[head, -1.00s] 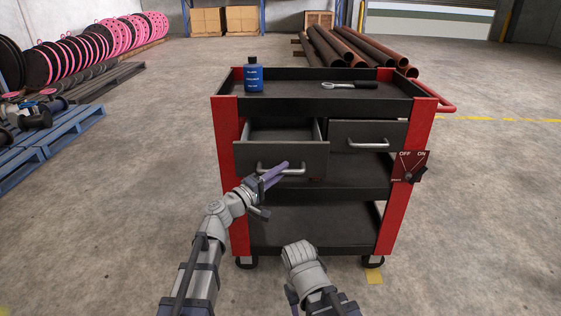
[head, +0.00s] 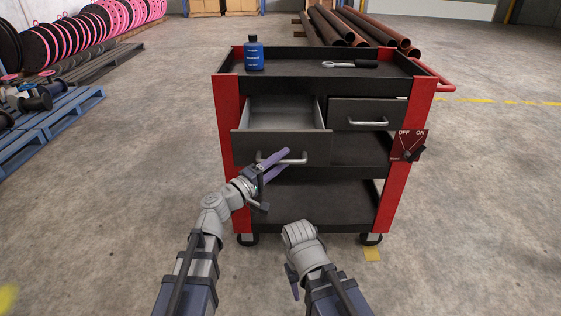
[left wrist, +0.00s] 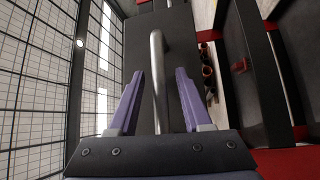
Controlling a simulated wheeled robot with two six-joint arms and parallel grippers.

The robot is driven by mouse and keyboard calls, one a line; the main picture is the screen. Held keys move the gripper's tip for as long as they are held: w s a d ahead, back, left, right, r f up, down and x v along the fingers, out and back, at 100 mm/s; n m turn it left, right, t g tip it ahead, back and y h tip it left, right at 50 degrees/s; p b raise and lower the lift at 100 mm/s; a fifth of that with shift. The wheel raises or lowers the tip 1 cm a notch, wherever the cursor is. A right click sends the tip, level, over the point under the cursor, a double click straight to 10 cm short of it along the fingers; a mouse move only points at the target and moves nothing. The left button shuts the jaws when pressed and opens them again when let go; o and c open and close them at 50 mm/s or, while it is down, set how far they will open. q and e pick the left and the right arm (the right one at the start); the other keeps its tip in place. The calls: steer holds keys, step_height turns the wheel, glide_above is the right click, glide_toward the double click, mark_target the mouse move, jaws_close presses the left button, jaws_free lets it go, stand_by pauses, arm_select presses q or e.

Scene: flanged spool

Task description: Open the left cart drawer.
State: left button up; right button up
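The left cart drawer (head: 262,150) stands pulled well out of the red and black cart (head: 228,125), its grey inside empty where I can see it. My left gripper (head: 280,160) is at the drawer's bar handle (head: 297,161). In the left wrist view the handle (left wrist: 158,85) runs between the two purple fingers (left wrist: 158,78), with a gap showing on each side, so the gripper is open around it. My right gripper (head: 293,282) hangs low in front of the cart, apart from it; its fingers are mostly hidden.
The right drawer (head: 350,115) is almost shut. A blue bottle (head: 254,55) and a wrench (head: 350,64) lie on the cart top, the bottle upright. An OFF/ON switch box (head: 408,146) is on the right post. The floor around the cart is clear.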

arm_select(q)
steer(key=b+v, duration=0.1)
steer(key=v, duration=0.7)
stand_by(0.4)
